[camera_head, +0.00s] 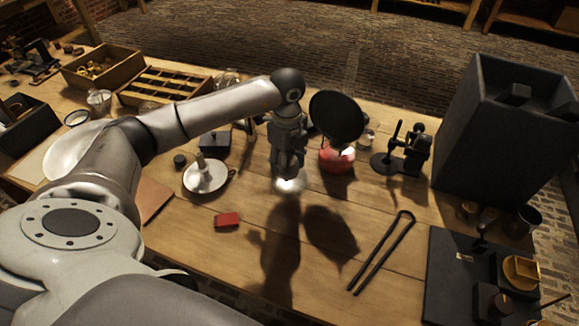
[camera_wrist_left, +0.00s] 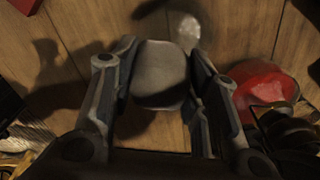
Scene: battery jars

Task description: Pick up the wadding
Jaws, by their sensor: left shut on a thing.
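The wadding (camera_wrist_left: 160,76) is a pale grey, rounded pad between the two fingers of my left gripper (camera_wrist_left: 158,88) in the left wrist view. The fingers are shut on its sides. In the head view my left gripper (camera_head: 288,165) points down over the middle of the bench, and I cannot clearly make out the wadding there. A bright, glassy thing (camera_head: 290,182) shows just below the fingertips; it also shows beyond the wadding in the wrist view (camera_wrist_left: 185,32). My right gripper is not in view.
A red item (camera_head: 337,158) sits right of the gripper, below a black disc (camera_head: 336,117). A white candle dish (camera_head: 205,176) and a small red block (camera_head: 227,220) lie to the left. Black tongs (camera_head: 381,252) lie front right. A tall dark box (camera_head: 503,130) stands at right.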

